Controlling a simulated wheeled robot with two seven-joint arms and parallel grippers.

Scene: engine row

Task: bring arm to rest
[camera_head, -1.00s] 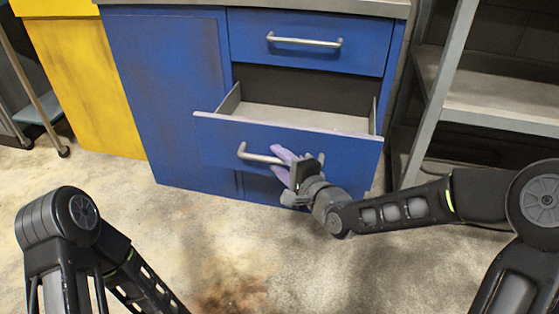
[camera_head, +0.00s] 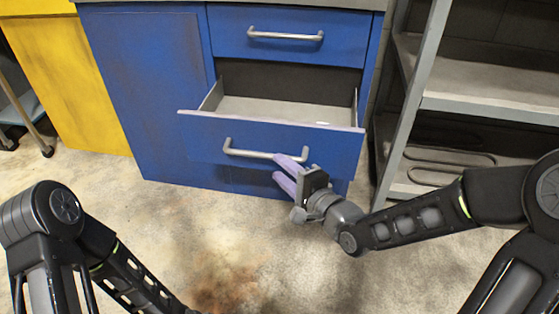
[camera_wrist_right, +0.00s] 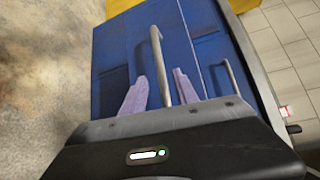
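My right gripper (camera_head: 278,166) is in front of the open lower blue drawer (camera_head: 210,139), near the right end of its silver handle (camera_head: 248,154). Its two purple fingers are apart, with nothing gripped between them. In the right wrist view the fingers (camera_wrist_right: 160,74) stand either side of the drawer handle (camera_wrist_right: 157,50) with gaps; whether the handle is still between them in depth is hard to tell. My left arm (camera_head: 50,215) is folded at the lower left, and its gripper is out of frame.
The upper drawer (camera_head: 288,48) is shut, with its own handle (camera_head: 285,35). A grey metal shelf (camera_head: 480,95) stands at the right, close to my right arm. A yellow cabinet (camera_head: 70,90) is at the left. The floor in front (camera_head: 170,230) is clear.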

